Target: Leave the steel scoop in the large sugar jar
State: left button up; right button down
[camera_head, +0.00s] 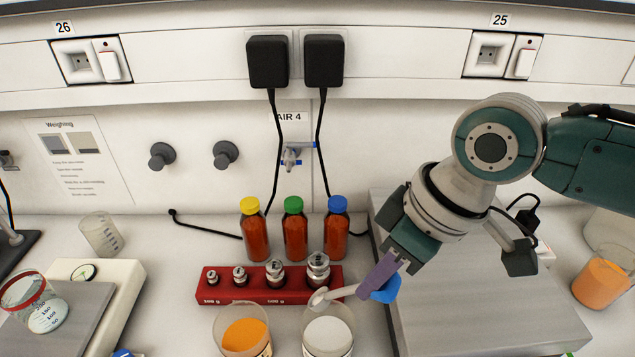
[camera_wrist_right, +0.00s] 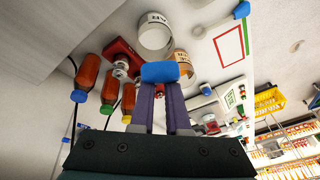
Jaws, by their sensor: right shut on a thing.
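My right gripper (camera_head: 378,277) has purple fingers shut on the blue handle (camera_head: 387,290) of a pale steel scoop (camera_head: 340,293). The scoop lies tilted to the left, and its bowl is above the far rim of a clear jar of white powder (camera_head: 329,337). Whether the bowl touches the rim is not clear. In the right wrist view the blue scoop handle (camera_wrist_right: 160,72) sits between the fingertips (camera_wrist_right: 160,98), and the scoop's bowl is hidden. A jar of orange powder (camera_head: 243,333) stands left of the white one. My left gripper is not in view.
A red rack (camera_head: 230,294) of steel weights stands behind the jars, with several capped brown bottles (camera_head: 295,236) behind it. A scale (camera_head: 100,320) with a beaker is at left. A grey plate (camera_head: 470,320) lies under my right arm. Another orange-filled jar (camera_head: 602,283) is far right.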

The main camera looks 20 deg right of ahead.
jog(key=shift+w+a+f+g+b, duration=0.15)
jog(key=shift+w+a+f+b, duration=0.05)
jog(key=shift+f+b, duration=0.35)
jog(key=shift+w+a+f+g+b, duration=0.15)
jog(key=shift+a+f+b, duration=0.05)
jog(key=shift+f+b, duration=0.35)
jog(key=shift+g+h, duration=0.6)
jog(key=shift+h, duration=0.2)
jog(key=f+b, duration=0.1)
jog(key=b, duration=0.1)
jog(key=f+b, duration=0.1)
jog(key=b, duration=0.1)
jog(key=w+a+f+b, duration=0.1)
jog(key=shift+f+b, duration=0.4)
jog(key=b, duration=0.3)
send_over(350, 314)
jog(key=s+a, duration=0.2)
jog(key=s, duration=0.1)
jog(key=shift+w+d+f, duration=0.1)
jog(key=shift+f, duration=1.1)
jog(key=shift+d+f, duration=0.1)
jog(key=shift+f, duration=1.05)
jog(key=c, duration=0.8)
grip_release()
